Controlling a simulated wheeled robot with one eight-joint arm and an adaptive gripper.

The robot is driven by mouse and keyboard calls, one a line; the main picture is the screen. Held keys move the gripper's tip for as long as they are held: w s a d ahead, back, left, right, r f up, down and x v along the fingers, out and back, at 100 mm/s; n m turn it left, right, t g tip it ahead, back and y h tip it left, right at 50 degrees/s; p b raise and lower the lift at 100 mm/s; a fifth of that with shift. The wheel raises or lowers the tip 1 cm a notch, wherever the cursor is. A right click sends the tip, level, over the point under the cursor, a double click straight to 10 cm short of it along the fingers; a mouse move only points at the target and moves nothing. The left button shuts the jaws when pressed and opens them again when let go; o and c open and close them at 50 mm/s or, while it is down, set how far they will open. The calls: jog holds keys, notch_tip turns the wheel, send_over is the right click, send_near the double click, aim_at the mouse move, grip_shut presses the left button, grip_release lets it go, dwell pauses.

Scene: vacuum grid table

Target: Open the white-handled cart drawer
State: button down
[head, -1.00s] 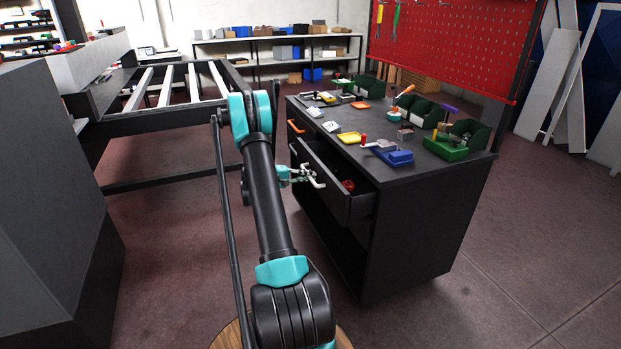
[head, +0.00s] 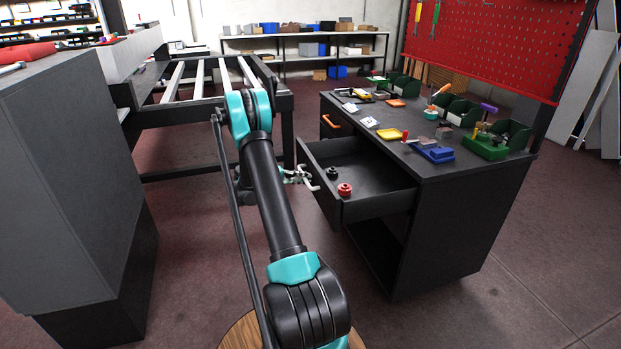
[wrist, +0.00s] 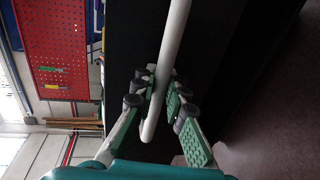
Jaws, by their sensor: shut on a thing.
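The cart drawer (head: 375,203) stands pulled well out of the black cart (head: 448,215), and its inside shows. Its white handle (head: 309,179) is on the drawer front, partly hidden in the head view by my gripper. In the wrist view the handle (wrist: 168,70) is a white bar running between my fingers. My gripper (head: 297,177) is shut on the handle, with a finger on each side of the bar (wrist: 163,98). A red knob-like part (head: 344,189) and a black one (head: 331,172) lie in the drawer.
An orange handle (head: 331,121) marks another drawer beside it. Small trays, green bins (head: 462,110) and tools cover the cart top. A grey cabinet (head: 75,190) stands at the left, and a black frame table (head: 200,112) behind. Open floor lies in front of the cart.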

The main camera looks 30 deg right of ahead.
jog(key=shift+a, duration=0.15)
jog(key=c, duration=1.8)
grip_release()
jog(key=v, duration=1.2)
